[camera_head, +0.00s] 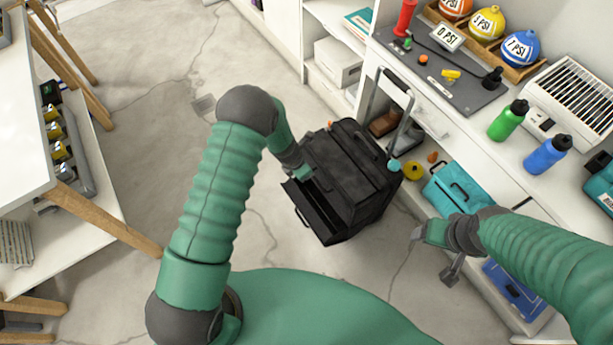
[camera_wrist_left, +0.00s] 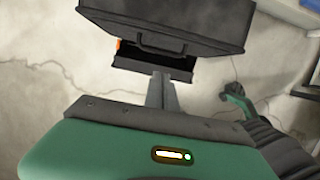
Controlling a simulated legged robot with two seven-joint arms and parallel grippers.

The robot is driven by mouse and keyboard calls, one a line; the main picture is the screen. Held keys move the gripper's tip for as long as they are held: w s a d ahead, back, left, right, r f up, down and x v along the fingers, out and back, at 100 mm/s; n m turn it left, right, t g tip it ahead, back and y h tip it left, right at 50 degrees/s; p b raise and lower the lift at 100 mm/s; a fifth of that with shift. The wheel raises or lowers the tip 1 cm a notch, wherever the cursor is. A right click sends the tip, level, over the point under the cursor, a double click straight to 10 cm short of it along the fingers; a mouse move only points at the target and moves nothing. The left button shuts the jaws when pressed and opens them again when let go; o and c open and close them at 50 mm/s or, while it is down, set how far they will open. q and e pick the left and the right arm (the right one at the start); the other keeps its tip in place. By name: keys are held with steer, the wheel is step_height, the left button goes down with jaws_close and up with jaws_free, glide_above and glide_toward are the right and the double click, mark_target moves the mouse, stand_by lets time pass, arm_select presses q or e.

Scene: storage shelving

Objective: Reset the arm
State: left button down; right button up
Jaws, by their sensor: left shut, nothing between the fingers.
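My left arm reaches forward in the head view. Its gripper (camera_head: 308,174) is over the front of a black rolling tool case (camera_head: 352,160) with a raised handle. In the left wrist view its fingers (camera_wrist_left: 161,92) are together with nothing between them, in front of the case's pulled-out drawer (camera_wrist_left: 155,66). I cannot tell whether they touch it. The drawer (camera_head: 310,215) also shows open in the head view. My right arm comes in from the right, with its gripper (camera_head: 418,236) above the floor near the shelving. Its finger opening is too small to make out.
A white table (camera_head: 25,110) stands at the left.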

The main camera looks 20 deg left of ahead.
arm_select(q)
steer(key=s+r+m, duration=0.3)
steer(key=r+m, duration=0.3)
steer(key=r, duration=0.1)
steer(key=s+r+m, duration=0.3)
steer(key=r+m, duration=0.3)
steer(key=r, duration=0.2)
steer(key=s+a+r+m+y, duration=0.2)
steer(key=s+r+m, duration=0.8)
steer(key=s+m, duration=0.5)
step_height(320, 180, up, 14)
steer(key=w+m+p, duration=0.1)
steer(key=p, duration=1.2)
steer(key=shift+a+f+p, duration=0.2)
steer(key=shift+f+p, duration=0.05)
steer(key=shift+p, duration=0.1)
arm_select(e)
steer(key=w+v, duration=0.3)
steer(key=v, duration=1)
steer(key=shift+v, duration=0.75)
